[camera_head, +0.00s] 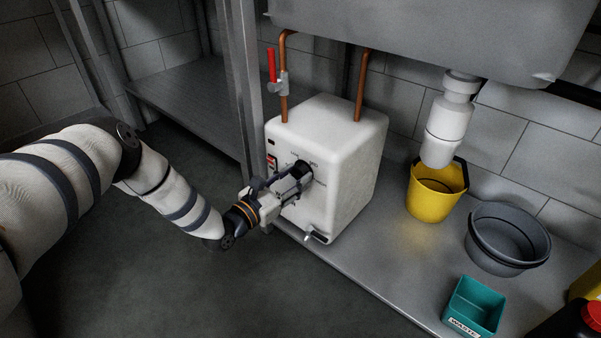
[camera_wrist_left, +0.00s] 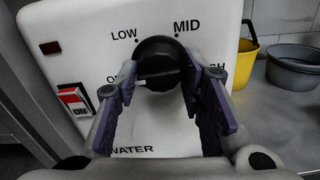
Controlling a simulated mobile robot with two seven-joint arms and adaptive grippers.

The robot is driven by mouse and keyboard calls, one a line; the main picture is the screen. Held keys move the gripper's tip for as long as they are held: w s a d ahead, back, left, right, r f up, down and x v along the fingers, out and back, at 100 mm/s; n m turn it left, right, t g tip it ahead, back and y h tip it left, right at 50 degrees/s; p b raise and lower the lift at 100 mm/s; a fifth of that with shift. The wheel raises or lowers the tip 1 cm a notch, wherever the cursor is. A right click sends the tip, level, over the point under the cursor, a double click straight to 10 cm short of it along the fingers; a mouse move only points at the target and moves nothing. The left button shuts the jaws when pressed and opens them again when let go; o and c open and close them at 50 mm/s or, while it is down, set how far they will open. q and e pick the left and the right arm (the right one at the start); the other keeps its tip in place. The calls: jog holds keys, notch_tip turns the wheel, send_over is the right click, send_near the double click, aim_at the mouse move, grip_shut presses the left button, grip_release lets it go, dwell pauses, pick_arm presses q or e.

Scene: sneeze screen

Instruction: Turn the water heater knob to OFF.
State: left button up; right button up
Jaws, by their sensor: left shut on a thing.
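The water heater (camera_head: 345,150) is a white box on the metal shelf under the sink. Its round black knob (camera_wrist_left: 158,52) is on the front face, with LOW and MID printed above it. The HIGH label at right and the label at left starting with "O" are partly covered by my fingers. My left gripper (camera_wrist_left: 160,78) has its two purple-padded fingers either side of the knob and is shut on it. In the head view the left gripper (camera_head: 300,178) reaches the heater's front from the left. I cannot tell where the knob points. My right gripper is not in view.
A red switch (camera_wrist_left: 73,98) is left of the knob. A copper pipe with a red-handled valve (camera_head: 272,66) rises above the heater. A yellow bucket (camera_head: 436,196), a grey basin (camera_head: 507,240) and a teal waste bin (camera_head: 473,306) stand to the right. Floor in front is clear.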

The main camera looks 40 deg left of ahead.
pick_arm(q)
jog(key=o, duration=0.7)
jog(key=shift+n, duration=0.8)
jog(key=shift+o, duration=1.4)
jog(key=s+p, duration=0.1)
jog(key=s, duration=0.5)
jog(key=shift+a+p, duration=0.25)
jog(key=shift+p, duration=0.1)
